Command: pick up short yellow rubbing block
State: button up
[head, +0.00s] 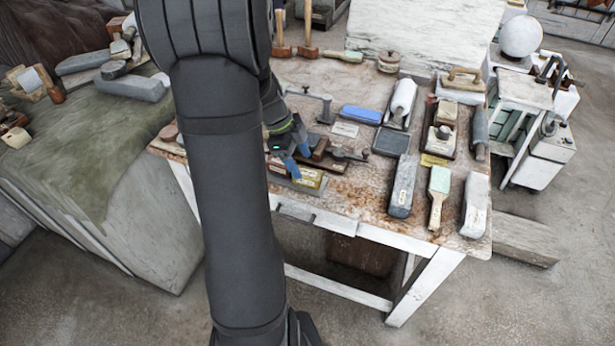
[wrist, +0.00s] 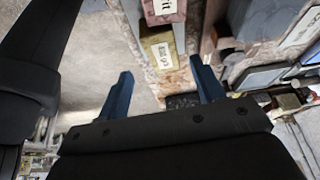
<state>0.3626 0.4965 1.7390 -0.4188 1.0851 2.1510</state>
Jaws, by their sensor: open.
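A short yellow block (head: 309,179) with a pale label lies at the near left edge of the workbench in the head view. In the wrist view the yellow block (wrist: 155,37) lies ahead of my fingers, between their lines, its labelled side showing. My gripper (head: 297,157) has blue fingers and is open and empty, just above and behind the block in the head view. In the wrist view the two fingers of my gripper (wrist: 162,72) are spread wide and apart from the block. My arm hides part of the bench's left side.
A red labelled block (wrist: 163,10) adjoins the yellow one. A small flat yellow piece (head: 433,160) lies further right. A grey block (head: 402,187), a green-headed brush (head: 438,190) and a blue block (head: 361,114) share the workbench (head: 340,205).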

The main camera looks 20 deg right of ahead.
aim_at(308, 172)
jog(key=x, duration=0.5)
jog(key=shift+w+d+f, duration=0.1)
jog(key=shift+d+f, duration=0.15)
jog(key=shift+f, duration=0.1)
jog(key=c, duration=1.2)
jog(key=shift+r, duration=0.15)
jog(key=shift+w+r, duration=0.1)
jog(key=shift+r, duration=0.5)
notch_tip(308, 172, up, 3)
jog(key=shift+f, duration=0.2)
jog(key=s+d+r, duration=0.1)
jog(key=s+r, duration=0.1)
jog(key=s, duration=0.1)
jog(key=s+d+r, duration=0.2)
jog(key=s, duration=0.2)
jog(key=s+d+r, duration=0.2)
jog(key=s+r, duration=0.1)
jog(key=shift+s+d, duration=0.2)
jog(key=shift+s, duration=0.05)
